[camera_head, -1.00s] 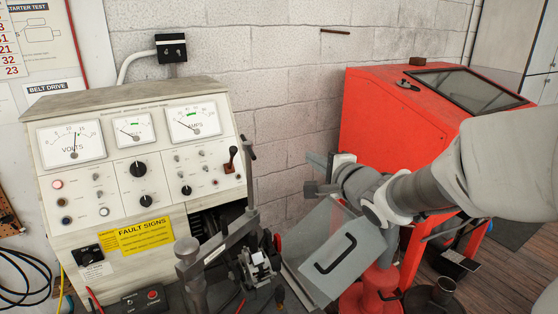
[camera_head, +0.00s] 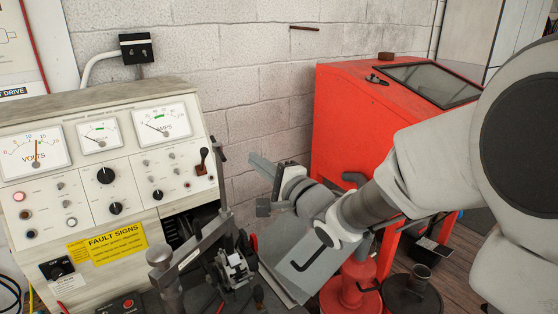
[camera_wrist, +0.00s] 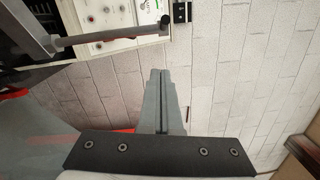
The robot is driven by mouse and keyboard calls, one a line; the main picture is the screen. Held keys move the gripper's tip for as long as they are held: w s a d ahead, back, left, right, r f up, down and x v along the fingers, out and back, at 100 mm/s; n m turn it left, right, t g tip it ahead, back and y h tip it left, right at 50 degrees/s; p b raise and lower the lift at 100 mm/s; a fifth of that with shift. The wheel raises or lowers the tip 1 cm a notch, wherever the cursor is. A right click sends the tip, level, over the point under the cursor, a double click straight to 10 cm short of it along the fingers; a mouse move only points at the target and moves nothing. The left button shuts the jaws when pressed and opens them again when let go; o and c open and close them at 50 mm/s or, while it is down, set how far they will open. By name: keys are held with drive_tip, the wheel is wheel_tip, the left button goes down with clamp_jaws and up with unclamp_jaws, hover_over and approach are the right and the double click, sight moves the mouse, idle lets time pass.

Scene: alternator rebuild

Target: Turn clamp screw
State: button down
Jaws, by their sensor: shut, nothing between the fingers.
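The clamp stands at the front of the test bench, with a grey steel arm (camera_head: 196,245) and an upright rod with a small dark crossbar at its top, which looks like the clamp screw (camera_head: 222,178). A dark rod with a round black end, probably the same screw (camera_wrist: 110,34), crosses the upper left in the wrist view. My gripper (camera_head: 256,160) is right of the rod's top in the head view, apart from it. Its grey fingers (camera_wrist: 160,74) are together and empty, pointing toward the wall in the wrist view. The screw's lower end is hard to make out.
The test bench panel (camera_head: 95,170) with gauges stands left. A red cabinet (camera_head: 350,120) is behind my arm. A grey box with a black handle (camera_head: 290,272) lies below my gripper, near a red stand (camera_head: 355,285). The block wall (camera_head: 250,90) is behind.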

drive_tip(key=shift+s+a+r+p, duration=0.15)
drive_tip(key=shift+a, duration=0.55)
drive_tip(key=shift+s+a+r+p, duration=0.1)
drive_tip(key=shift+a+r+p, duration=0.1)
drive_tip(key=shift+a, duration=0.55)
drive_tip(key=shift+s+a+r+p, duration=0.1)
drive_tip(key=shift+s+a+p, duration=0.05)
drive_tip(key=shift+a, duration=0.55)
drive_tip(key=shift+a+f+h+b, duration=0.1)
drive_tip(key=shift+h+b, duration=0.2)
drive_tip(key=shift+s+t, duration=0.25)
drive_tip(key=shift+t, duration=0.05)
